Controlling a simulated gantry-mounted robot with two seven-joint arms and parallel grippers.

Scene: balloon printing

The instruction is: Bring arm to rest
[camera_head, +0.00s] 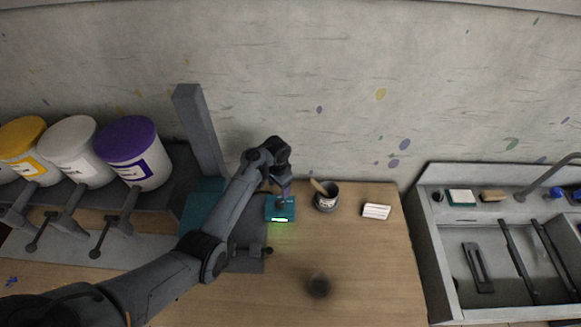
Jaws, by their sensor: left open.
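My left arm comes in from the lower left and reaches over the wooden table (365,270). My left gripper (285,188) points down just above a small teal device (281,210) with a lit green display. The gripper is open, but its fingertips are small and partly hidden by the wrist. I cannot tell whether they touch the device. My right gripper is not in view.
Paint buckets with yellow, white and purple lids (127,135) stand on a shelf at left. A grey post (198,130) rises beside the arm. A cup with a brush (326,197) and a white block (376,211) sit right of the device. A sink (500,250) is at right.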

